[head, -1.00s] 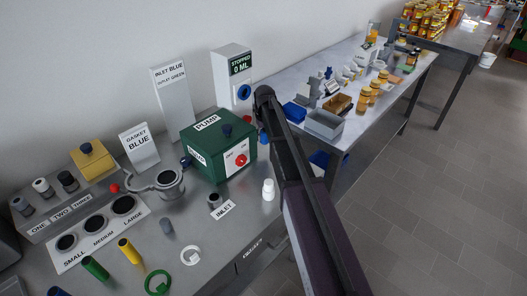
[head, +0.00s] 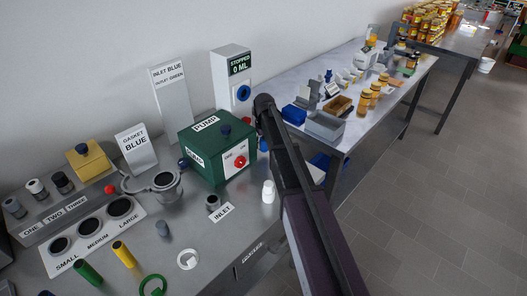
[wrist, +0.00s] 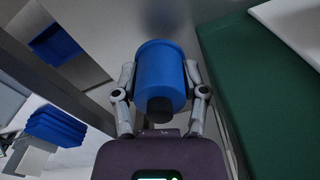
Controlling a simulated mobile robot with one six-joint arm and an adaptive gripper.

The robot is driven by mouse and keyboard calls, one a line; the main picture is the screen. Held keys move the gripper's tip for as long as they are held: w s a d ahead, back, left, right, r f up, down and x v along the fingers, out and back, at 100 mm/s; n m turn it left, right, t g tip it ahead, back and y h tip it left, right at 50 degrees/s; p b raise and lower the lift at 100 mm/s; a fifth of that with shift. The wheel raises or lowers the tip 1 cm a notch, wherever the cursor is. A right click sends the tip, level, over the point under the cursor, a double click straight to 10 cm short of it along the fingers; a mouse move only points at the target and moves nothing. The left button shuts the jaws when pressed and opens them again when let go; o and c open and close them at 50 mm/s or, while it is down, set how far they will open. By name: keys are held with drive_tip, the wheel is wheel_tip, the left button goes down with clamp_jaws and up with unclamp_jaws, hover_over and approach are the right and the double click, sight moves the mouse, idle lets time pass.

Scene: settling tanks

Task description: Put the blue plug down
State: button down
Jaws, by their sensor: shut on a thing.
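In the wrist view, my gripper (wrist: 159,70) is shut on the blue plug (wrist: 162,85), a blue cylinder with a dark lower end. One finger presses on each side of it. In the head view my arm hides the gripper, and a small blue patch (head: 264,144) beside the arm may be the plug. This spot is just right of the green pump box (head: 218,152). The pump's green side (wrist: 262,90) also shows right of the plug in the wrist view. Whether the plug touches anything below is unclear.
The steel bench holds an INLET fitting (head: 213,202), a white bottle (head: 268,191), a metal cup (head: 165,187) and a hole board (head: 92,238). A green ring (head: 152,284) and white ring (head: 187,260) lie in front. A second table (head: 352,77) with blue bins stands right.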

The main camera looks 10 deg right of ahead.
drive_tip(key=shift+f+b, duration=0.9)
drive_tip(key=shift+f, duration=0.35)
drive_tip(key=shift+c, duration=2)
unclamp_jaws()
drive_tip(key=shift+r, duration=0.15)
wheel_tip(320, 180, up, 12)
drive_tip(key=p, duration=1.2)
drive_tip(key=shift+s, duration=0.15)
drive_tip(key=s+m, duration=0.2)
drive_tip(key=s, duration=2.7)
drive_tip(key=shift+m, duration=0.3)
